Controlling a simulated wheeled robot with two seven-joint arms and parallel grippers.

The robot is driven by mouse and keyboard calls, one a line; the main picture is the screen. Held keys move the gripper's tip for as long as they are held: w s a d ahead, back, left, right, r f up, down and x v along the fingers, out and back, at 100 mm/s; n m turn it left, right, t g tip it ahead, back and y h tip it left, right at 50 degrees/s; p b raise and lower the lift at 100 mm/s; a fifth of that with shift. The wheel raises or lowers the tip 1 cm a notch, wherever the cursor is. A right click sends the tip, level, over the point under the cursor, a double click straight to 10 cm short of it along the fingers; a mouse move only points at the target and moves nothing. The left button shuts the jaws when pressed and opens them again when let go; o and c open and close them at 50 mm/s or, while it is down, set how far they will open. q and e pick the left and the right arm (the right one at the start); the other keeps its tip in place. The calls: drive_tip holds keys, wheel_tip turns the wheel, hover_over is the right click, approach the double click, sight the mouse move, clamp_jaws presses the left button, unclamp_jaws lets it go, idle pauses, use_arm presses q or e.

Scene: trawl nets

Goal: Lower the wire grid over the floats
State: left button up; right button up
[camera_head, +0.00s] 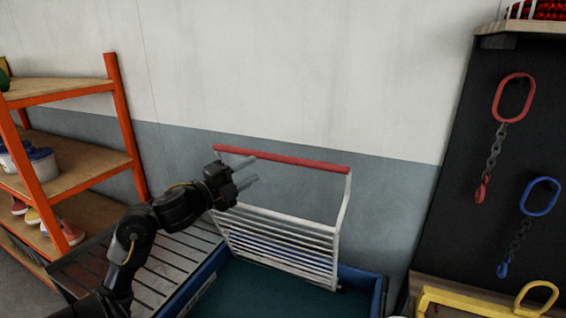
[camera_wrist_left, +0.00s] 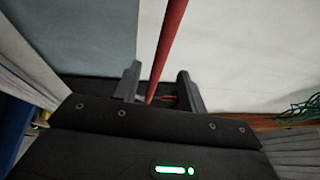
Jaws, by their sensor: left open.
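The white wire grid (camera_head: 278,240) stands raised and tilted at the back of a blue crate (camera_head: 377,291) in the head view. Its red handle bar (camera_head: 305,162) runs across the top between two white side arms. My left gripper (camera_head: 251,170) is open near the left half of the bar. In the left wrist view the red bar (camera_wrist_left: 170,45) runs between the open fingers of my left gripper (camera_wrist_left: 158,82); I cannot tell whether they touch it. No floats show in the visible part of the crate. My right gripper is out of view.
A slatted bench (camera_head: 180,258) lies left of the crate, beside an orange shelf rack (camera_head: 122,110) with tubs. A dark panel (camera_head: 452,150) with red and blue chain hooks stands at right. A yellow frame (camera_head: 470,300) lies at lower right. The wall is close behind the grid.

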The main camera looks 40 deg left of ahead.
sight(270, 159)
use_arm(q)
drive_tip(key=w+p, duration=0.1)
drive_tip(key=w, duration=0.2)
drive_tip(key=w+r+p, duration=0.1)
drive_tip(key=w, duration=0.2)
drive_tip(key=w+p, duration=0.1)
drive_tip(key=w, duration=0.2)
drive_tip(key=shift+w+d+r+p, duration=0.1)
drive_tip(key=shift+d+r+p, duration=0.25)
drive_tip(key=shift+d+p, duration=0.05)
drive_tip(key=shift+w+d, duration=0.1)
drive_tip(key=shift+w, duration=0.45)
drive_tip(key=shift+f, duration=0.1)
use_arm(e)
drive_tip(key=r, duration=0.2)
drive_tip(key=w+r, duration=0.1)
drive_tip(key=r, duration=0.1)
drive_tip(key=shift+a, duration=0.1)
use_arm(q)
drive_tip(key=shift+c, duration=0.7)
clamp_jaws()
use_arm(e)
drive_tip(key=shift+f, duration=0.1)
